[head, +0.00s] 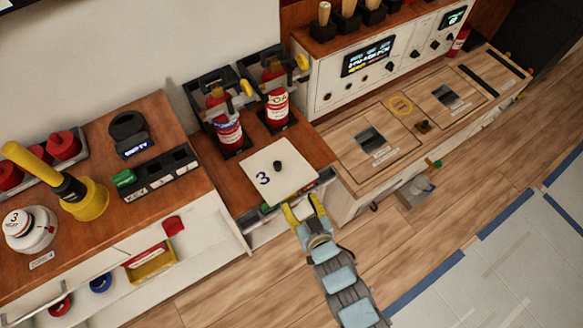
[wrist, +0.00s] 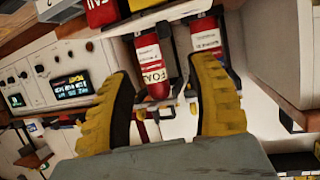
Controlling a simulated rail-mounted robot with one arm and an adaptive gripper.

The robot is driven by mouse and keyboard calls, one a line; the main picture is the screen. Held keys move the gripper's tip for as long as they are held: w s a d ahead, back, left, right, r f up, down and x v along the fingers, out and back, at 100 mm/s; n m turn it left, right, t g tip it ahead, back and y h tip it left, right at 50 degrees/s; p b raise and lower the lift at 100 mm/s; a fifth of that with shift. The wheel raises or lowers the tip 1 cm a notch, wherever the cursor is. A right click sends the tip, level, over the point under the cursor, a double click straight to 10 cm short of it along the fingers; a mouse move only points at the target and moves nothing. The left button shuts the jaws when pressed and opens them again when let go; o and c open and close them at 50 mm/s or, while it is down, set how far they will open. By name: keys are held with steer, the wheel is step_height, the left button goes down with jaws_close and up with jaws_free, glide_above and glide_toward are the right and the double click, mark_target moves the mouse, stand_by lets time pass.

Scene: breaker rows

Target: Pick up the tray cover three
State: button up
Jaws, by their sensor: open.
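The tray cover three (head: 291,181) is a pale square plate marked "3" with a small dark knob (head: 277,165) on top. In the head view it lies on the brown counter in front of two red extinguishers. My gripper (head: 304,208) has yellow fingers, spread apart and empty, just in front of the cover's near edge. In the wrist view the gripper (wrist: 165,70) is also open, with nothing between its fingers but the background. I cannot make out the cover in the wrist view.
Red extinguishers (head: 277,104) stand in dark holders behind the cover; one labelled FOAM (wrist: 152,70) shows in the wrist view. A white control panel (head: 375,70) stands at the right. A yellow-handled tool (head: 85,197) is at the left. The floor (head: 450,215) at right is mostly clear.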

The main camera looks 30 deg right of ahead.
steer(key=b, duration=0.2)
glide_toward(278, 167)
steer(key=x, duration=0.5)
steer(key=shift+d+f, duration=0.35)
steer(key=shift+a+r+x, duration=0.15)
steer(key=shift+x, duration=1.05)
steer(key=shift+a+r+x, duration=0.15)
steer(key=shift+x, duration=1.05)
steer(key=shift+w+d+f, duration=0.1)
steer(key=shift+w+f, duration=0.2)
steer(key=shift+w, duration=0.3)
jaws_close()
